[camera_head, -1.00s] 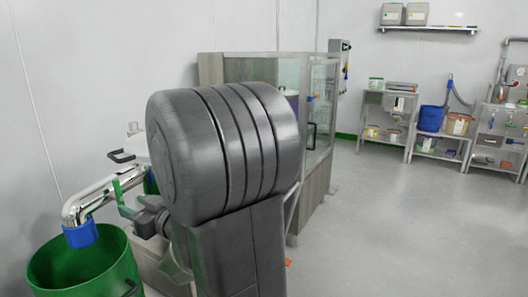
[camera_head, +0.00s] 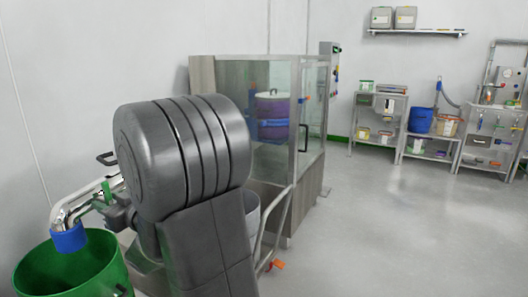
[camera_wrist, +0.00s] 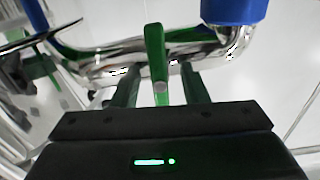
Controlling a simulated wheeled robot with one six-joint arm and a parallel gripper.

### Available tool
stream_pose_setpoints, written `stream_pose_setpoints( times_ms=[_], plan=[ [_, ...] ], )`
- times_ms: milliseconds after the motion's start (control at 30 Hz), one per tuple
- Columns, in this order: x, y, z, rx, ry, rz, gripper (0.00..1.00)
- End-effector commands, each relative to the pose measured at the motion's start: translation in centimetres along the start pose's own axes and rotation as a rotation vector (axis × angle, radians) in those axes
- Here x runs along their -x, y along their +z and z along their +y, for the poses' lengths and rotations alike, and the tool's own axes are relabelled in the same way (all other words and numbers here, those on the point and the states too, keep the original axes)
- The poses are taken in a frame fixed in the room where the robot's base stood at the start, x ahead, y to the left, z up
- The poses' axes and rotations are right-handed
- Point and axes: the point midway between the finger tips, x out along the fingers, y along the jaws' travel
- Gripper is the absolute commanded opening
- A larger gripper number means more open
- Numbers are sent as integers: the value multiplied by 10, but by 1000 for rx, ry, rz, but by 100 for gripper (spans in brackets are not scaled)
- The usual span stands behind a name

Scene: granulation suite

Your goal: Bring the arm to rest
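My arm's thick grey links fill the middle left of the head view and hide most of my gripper. In the wrist view my gripper (camera_wrist: 159,70) has its two dark fingers apart. A green lever (camera_wrist: 157,55) stands between them, with a gap on each side, so the fingers do not appear to grip it. Behind the lever runs a shiny bent metal pipe (camera_wrist: 100,68) with a blue collar (camera_wrist: 233,8). In the head view the pipe's blue collar (camera_head: 69,238) hangs at the mouth of a green drum (camera_head: 70,270).
A glass-sided cabinet (camera_head: 302,120) with a purple container (camera_head: 272,112) inside stands just beyond my arm. Steel shelves (camera_head: 377,115) holding a blue bucket (camera_head: 420,120) line the back. The floor on the right (camera_head: 400,220) is clear.

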Motion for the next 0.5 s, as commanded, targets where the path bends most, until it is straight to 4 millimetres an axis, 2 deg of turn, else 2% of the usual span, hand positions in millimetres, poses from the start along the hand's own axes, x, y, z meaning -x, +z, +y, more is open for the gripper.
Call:
stream_pose_setpoints(
  times_ms=[167,500],
  plan=[
    [24,-2,1,-3,3,0,40],
    [91,-1,1,-1,4,-1,40]
  ],
)
